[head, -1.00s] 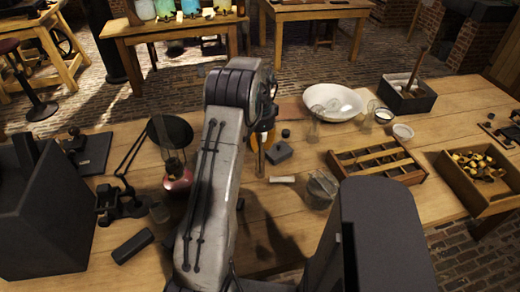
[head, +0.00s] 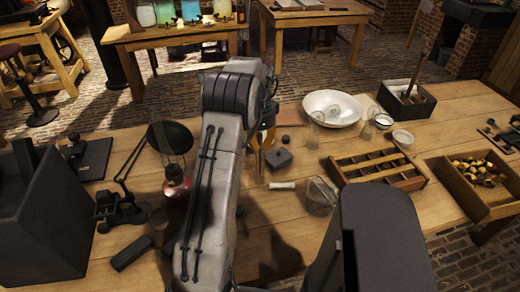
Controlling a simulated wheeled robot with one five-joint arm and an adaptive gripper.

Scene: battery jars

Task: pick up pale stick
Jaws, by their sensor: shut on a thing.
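A short pale stick (head: 282,185) lies flat on the wooden table, just right of my raised arm and in front of a small dark block. Nothing is seen touching it. A slim tan upright piece (head: 259,166) shows at the arm's right edge, below something orange. I cannot tell what this piece is or whether my gripper holds it.
Right of the stick stand a glass jar (head: 321,196) and a divided wooden tray (head: 376,170). The dark block (head: 278,159) and a white bowl (head: 333,108) are behind. A red-based lamp (head: 175,180) stands left of my arm. Bare table lies in front of the stick.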

